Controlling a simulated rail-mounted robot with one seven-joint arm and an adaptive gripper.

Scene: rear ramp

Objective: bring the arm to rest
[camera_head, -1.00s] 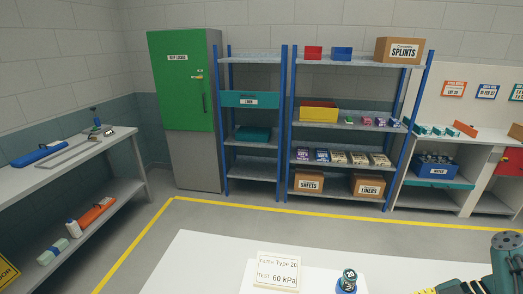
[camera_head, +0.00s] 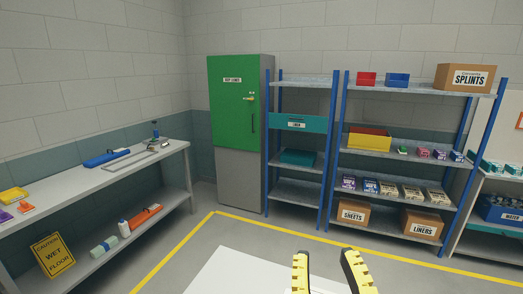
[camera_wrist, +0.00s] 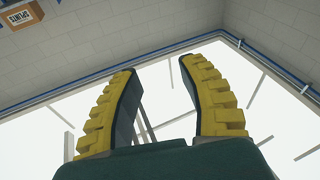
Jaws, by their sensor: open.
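My gripper (camera_head: 328,268) shows at the bottom of the head view, its two yellow ridged fingers pointing up and apart. The wrist view shows the same open gripper (camera_wrist: 165,105) with nothing between its fingers. Behind the fingers in the wrist view are the bright ceiling and the upper walls, so it points upward. In the head view it stands at the right of a white table top (camera_head: 240,272), whose visible part is bare. The rest of my arm is out of the head view.
A green-doored cabinet (camera_head: 233,95) and blue-posted shelves (camera_head: 305,85) with boxes line the back wall. Yellow tape (camera_head: 180,247) marks the floor. The space between is clear.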

